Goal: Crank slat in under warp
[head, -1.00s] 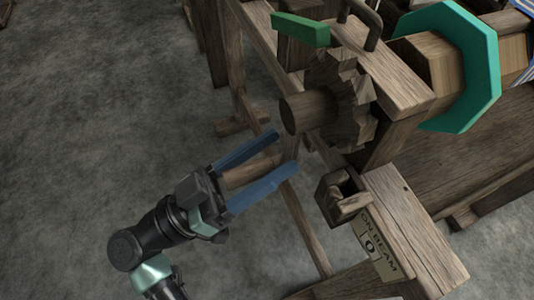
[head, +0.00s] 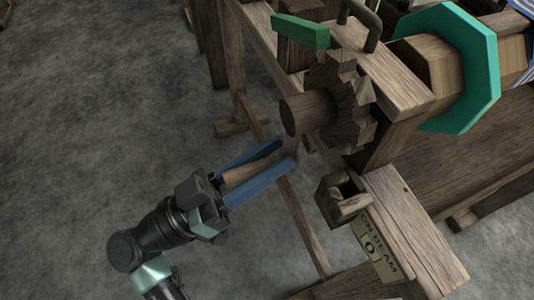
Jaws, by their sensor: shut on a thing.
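My gripper (head: 285,154) is shut on a wooden handle (head: 250,172), which lies lengthwise between its two blue fingers. The handle's far end is hidden among the fingertips, so I cannot tell what it joins. Just right of and above the fingertips is the toothed wooden ratchet wheel (head: 345,105) with its round axle stub (head: 303,112). The wooden beam (head: 432,68) carries a teal octagonal flange (head: 485,75). A bit of blue-and-white striped warp (head: 522,50) shows at the right edge. I cannot make out a slat.
A green pawl (head: 300,30) sits above the ratchet wheel. A wooden bracket (head: 342,200) and a counter label reading "ON BEAM 0" (head: 372,245) are on the frame right of my gripper. Bare grey floor (head: 90,110) lies to the left.

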